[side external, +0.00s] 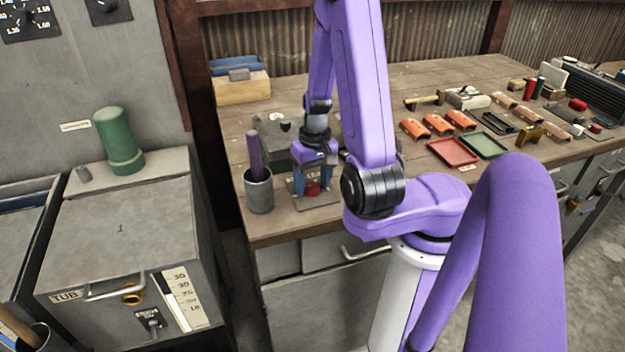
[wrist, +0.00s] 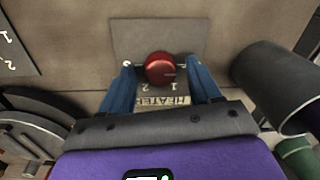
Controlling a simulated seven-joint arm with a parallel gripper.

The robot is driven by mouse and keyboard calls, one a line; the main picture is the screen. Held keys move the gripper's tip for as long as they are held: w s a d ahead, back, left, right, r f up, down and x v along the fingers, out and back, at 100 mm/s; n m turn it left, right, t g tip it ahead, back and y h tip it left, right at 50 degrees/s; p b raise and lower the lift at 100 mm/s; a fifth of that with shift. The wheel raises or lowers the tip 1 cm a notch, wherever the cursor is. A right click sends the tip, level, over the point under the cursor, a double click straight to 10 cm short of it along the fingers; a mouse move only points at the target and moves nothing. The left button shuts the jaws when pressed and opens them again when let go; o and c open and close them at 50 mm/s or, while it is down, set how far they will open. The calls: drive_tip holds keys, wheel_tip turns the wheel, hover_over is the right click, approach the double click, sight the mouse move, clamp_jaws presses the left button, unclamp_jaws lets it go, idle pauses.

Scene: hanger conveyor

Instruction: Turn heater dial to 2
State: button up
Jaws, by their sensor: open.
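The heater dial is a round red knob (side external: 312,188) on a small grey plate near the bench's front edge. In the wrist view the red knob (wrist: 159,68) sits on its grey plate (wrist: 190,32), above an upside-down HEATER label (wrist: 165,101) with the numbers 1 and 2. A faint mark on the knob lies toward its right side; its exact setting is hard to read. My gripper (wrist: 160,64) is open, with one blue finger on each side of the knob. I cannot tell whether either finger touches it. In the side view my gripper (side external: 312,180) points down over the plate.
A grey cup (side external: 259,192) with a purple-handled tool stands close left of the gripper. A dark grey block (side external: 283,150) is just behind. A wooden box (side external: 241,90) sits at the back left. Red (side external: 453,152) and green trays lie farther right.

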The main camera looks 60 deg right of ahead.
drive_tip(key=c, duration=1.1)
drive_tip(key=shift+o, duration=0.3)
drive_tip(key=m, duration=0.5)
drive_tip(key=shift+m, duration=0.3)
drive_tip(key=m, duration=1.2)
drive_tip(key=shift+m+h, duration=0.3)
drive_tip(key=shift+h, duration=0.1)
drive_tip(key=m, duration=0.5)
drive_tip(key=shift+a, duration=0.1)
drive_tip(key=shift+m, duration=0.4)
